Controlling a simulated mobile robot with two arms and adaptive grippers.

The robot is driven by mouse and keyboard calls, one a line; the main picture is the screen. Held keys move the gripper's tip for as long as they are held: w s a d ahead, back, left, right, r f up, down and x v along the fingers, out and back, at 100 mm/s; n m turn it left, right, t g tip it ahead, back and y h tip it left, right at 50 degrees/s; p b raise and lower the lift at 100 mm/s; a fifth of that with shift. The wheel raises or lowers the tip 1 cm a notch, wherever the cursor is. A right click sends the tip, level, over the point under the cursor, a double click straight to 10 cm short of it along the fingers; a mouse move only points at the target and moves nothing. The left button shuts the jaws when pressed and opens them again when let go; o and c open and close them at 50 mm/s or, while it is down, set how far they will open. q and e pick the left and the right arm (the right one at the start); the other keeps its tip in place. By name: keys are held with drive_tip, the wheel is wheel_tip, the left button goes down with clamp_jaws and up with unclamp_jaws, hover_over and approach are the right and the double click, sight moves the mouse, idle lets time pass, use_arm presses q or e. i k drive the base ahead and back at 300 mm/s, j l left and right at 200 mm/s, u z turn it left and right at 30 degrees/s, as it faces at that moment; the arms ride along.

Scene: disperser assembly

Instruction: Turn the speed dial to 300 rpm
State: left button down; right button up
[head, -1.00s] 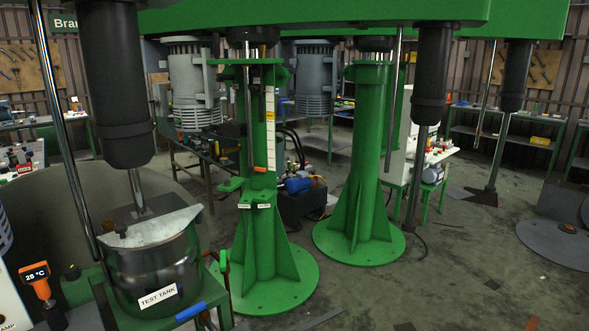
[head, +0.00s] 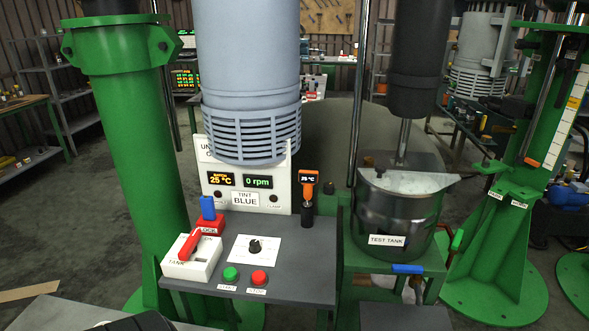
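The speed dial (head: 254,247) is a small black knob on a white scale plate (head: 243,257), on the grey top of the control desk. The plate's markings are too small to read. Neither of my grippers shows in the head view.
A green button (head: 231,274) and a red button (head: 259,278) sit in front of the dial. A red-handled tank switch (head: 188,245) and a blue-topped red lock (head: 207,215) stand left. The test tank (head: 400,215) stands right. A grey motor (head: 247,80) hangs above.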

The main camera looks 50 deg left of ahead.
sight(255, 248)
drive_tip(key=u, duration=1.7)
drive_tip(key=i+l+u, duration=0.25)
drive_tip(key=l, duration=0.25)
drive_tip(key=l+u, duration=0.2)
drive_tip(key=l, duration=0.25)
drive_tip(key=l+u, duration=0.25)
drive_tip(key=l, duration=0.25)
